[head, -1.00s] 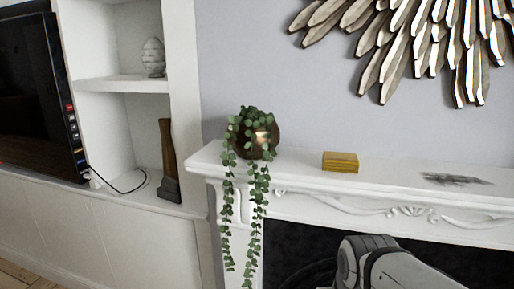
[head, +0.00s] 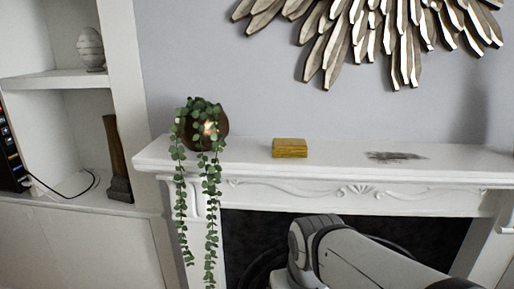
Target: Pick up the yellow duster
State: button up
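Part of my arm shows at the lower right, in front of the dark fireplace opening and below the shelf. My gripper is not visible in the head view. Nothing touches the duster.
A trailing plant in a brown pot (head: 219,128) stands left of the duster on the mantel. A dark grey smudge (head: 395,156) lies right of it. A metallic leaf-like decoration (head: 380,35) hangs above. Shelves with a tall dark vase (head: 117,160) stand at the left.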

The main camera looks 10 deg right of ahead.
aim_at(282, 148)
jog(key=z, duration=1.5)
jog(key=k, duration=0.5)
jog(key=u, duration=1.45)
jog(key=i, duration=0.5)
